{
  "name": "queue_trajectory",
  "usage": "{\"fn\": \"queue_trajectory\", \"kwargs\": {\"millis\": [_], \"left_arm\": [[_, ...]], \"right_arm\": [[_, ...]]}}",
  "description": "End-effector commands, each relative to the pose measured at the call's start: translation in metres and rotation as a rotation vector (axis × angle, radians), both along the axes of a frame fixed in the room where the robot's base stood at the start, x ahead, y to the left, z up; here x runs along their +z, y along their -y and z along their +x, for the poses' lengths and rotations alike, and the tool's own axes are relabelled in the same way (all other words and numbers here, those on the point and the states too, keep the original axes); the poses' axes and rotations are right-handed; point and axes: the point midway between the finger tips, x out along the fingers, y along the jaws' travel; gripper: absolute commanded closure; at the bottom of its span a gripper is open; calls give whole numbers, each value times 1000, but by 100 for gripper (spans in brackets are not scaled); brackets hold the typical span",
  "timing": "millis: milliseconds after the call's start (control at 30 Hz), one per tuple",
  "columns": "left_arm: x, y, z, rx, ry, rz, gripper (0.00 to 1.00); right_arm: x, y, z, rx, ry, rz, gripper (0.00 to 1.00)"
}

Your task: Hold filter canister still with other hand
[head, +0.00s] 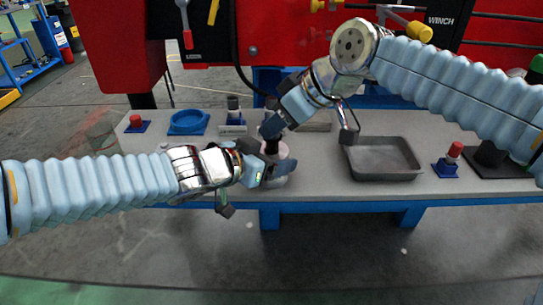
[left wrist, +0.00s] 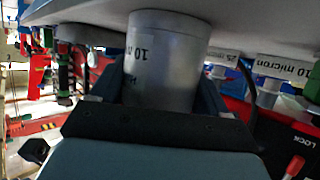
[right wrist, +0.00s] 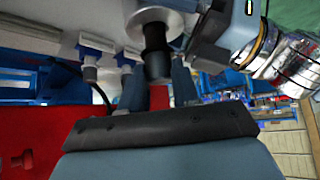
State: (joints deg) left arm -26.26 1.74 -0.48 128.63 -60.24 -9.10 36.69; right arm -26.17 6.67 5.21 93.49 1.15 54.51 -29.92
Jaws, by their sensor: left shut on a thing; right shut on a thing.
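The filter canister (head: 281,151) stands upright on the grey bench in the head view, partly hidden by my grippers. In the left wrist view it is a silver cylinder (left wrist: 165,60) with a "10 micron" label. My left gripper (head: 272,172) is shut around its side, low by the bench. A black round part (right wrist: 155,45) sits on top of the canister in the right wrist view, and it also shows in the head view (head: 271,147). My right gripper (head: 270,130) comes from above and is shut on this black part.
A grey tray (head: 383,175) lies right of the canister. A blue ring dish (head: 188,121) and red-topped blue blocks (head: 137,122) (head: 448,162) stand on the bench. More filter parts (head: 233,118) stand behind. A red machine (head: 280,35) rises at the back.

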Motion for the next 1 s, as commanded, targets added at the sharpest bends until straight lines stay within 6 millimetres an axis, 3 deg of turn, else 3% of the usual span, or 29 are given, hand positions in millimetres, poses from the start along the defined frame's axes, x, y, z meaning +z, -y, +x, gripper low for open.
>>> {"fn": "queue_trajectory", "kwargs": {"millis": [700, 1000], "left_arm": [[0, 0, 0, 0, 0, 0, 73], [0, 0, 0, 0, 0, 0, 73]], "right_arm": [[42, 0, 0, 1, 2, 0, 100], [50, 0, 0, 0, 0, 0, 100]]}}
